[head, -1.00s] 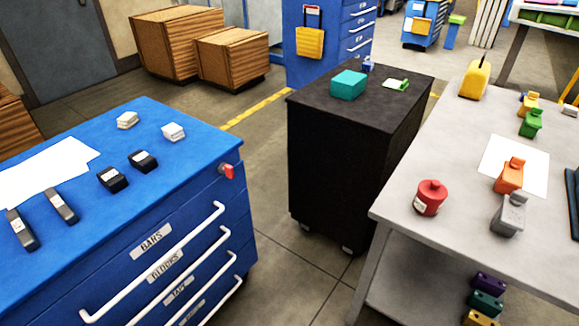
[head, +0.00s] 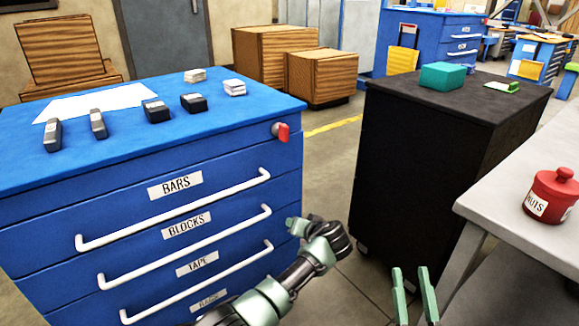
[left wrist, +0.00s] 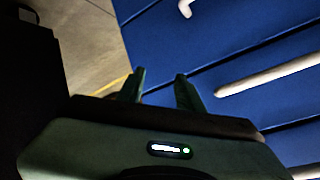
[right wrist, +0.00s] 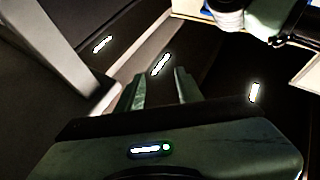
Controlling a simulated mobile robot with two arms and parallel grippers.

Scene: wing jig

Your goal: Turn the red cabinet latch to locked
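The red latch (head: 283,132) sits on a round metal base at the top right of the blue cabinet's front (head: 215,165). Its handle appears to hang roughly downward. It does not show clearly in either wrist view. My left gripper (head: 293,227) is below the latch, in front of the lower drawers, and apart from it. In the left wrist view its fingers (left wrist: 160,88) are spread and empty, with the blue drawer fronts beyond. My right gripper (head: 414,285) is at the bottom, right of centre, open and empty, away from the latch; its spread fingers also show in the right wrist view (right wrist: 160,92).
White drawer handles (head: 180,210) stick out from the blue front. Black bars and blocks and white papers lie on the cabinet top. A black cabinet (head: 420,150) stands to the right across a floor gap. A grey table (head: 525,160) with a red pot (head: 552,196) is at far right.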

